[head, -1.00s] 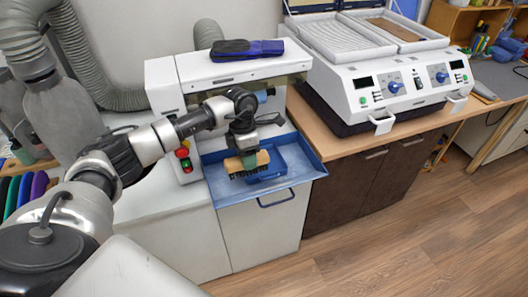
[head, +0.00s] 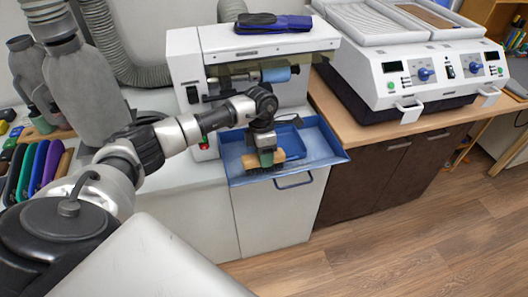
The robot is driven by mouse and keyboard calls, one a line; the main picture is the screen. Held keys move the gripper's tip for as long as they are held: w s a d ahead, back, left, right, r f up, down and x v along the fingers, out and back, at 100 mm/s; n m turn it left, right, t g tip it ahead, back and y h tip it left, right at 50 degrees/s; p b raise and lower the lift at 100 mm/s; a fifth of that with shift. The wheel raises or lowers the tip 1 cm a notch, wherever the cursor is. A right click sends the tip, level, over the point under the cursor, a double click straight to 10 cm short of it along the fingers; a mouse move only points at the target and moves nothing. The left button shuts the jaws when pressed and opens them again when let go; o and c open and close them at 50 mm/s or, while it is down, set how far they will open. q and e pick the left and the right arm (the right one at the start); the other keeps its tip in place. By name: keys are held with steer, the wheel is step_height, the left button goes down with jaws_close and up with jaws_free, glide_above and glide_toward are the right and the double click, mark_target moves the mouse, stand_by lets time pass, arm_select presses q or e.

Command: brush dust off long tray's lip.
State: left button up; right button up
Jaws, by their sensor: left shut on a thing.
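The long blue tray (head: 322,158) sits under the machine's front, above a white cabinet with a handle. My left gripper (head: 266,157) points down over the tray's front part. It is shut on a brush with a tan wooden block (head: 249,161) and dark bristles below. The brush is close behind the tray's front lip; I cannot tell whether the bristles touch it. A smaller blue pan-like piece (head: 288,133) lies in the tray, partly hidden by my arm. Dust is too fine to make out. My right gripper is not in view.
The white machine (head: 266,42) with a blue roller (head: 277,74) stands right behind the tray. A white heating unit (head: 432,67) is on the wooden counter at right. Coloured insoles (head: 38,165) stand at left. The floor in front is clear.

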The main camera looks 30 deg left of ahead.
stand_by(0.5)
arm_select(q)
steer(key=shift+f+b, duration=0.75)
steer(key=shift+f, duration=0.15)
steer(key=shift+w+d+b, duration=0.8)
steer(key=shift+w+b, duration=0.05)
steer(key=shift+w+d, duration=0.3)
steer(key=shift+w, duration=0.1)
